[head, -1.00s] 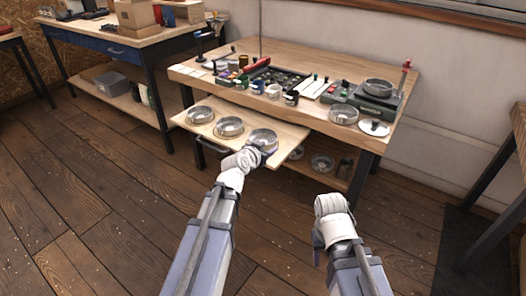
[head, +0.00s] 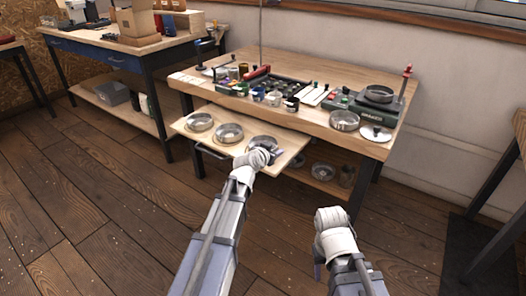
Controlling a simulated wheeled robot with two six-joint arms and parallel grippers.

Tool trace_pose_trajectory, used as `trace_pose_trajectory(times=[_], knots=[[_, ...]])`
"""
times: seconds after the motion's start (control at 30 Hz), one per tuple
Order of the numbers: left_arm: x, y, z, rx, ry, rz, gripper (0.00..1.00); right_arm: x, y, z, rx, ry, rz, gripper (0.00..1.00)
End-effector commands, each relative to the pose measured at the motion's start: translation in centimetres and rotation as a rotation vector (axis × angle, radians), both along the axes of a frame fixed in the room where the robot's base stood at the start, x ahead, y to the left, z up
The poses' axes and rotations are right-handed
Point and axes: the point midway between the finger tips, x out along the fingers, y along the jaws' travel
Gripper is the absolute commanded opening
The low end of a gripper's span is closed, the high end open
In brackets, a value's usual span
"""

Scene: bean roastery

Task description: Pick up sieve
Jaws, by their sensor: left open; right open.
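Three round metal sieves stand in a row on a pulled-out wooden drawer board (head: 216,150) under the workbench: a left sieve (head: 199,121), a middle sieve (head: 229,133) and a right sieve (head: 262,142). My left gripper (head: 268,156) is at the front edge of the right sieve and covers part of it. It is open; whether it touches the rim I cannot tell. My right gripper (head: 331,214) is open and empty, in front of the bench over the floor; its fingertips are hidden. Another sieve-like pan (head: 344,120) stands on the bench top.
The workbench (head: 318,69) carries a green scale (head: 366,108) with a metal pan (head: 379,93), a lidded pan (head: 376,133), cups and a dark tray of small items. A lower shelf holds more pans. Floor before the bench is free.

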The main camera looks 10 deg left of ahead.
Motion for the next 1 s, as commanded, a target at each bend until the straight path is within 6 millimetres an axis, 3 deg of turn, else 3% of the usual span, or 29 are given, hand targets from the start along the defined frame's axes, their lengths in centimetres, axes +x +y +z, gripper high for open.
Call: trace_pose_trajectory(times=[0.27, 0.7, 1.0], knots=[[0.59, -0.15, -0.25, 0.001, 0.000, 0.000, 0.49, 0.01, -0.01, -0.23, -0.001, 0.000, 0.000, 0.50], [0.57, -0.16, -0.26, 0.000, 0.001, -0.001, 0.00, 0.01, 0.00, -0.24, 0.000, 0.000, 0.000, 0.50], [0.57, -0.15, -0.28, 0.000, 0.001, -0.001, 0.00, 0.01, 0.00, -0.25, 0.000, 0.000, 0.000, 0.50]])
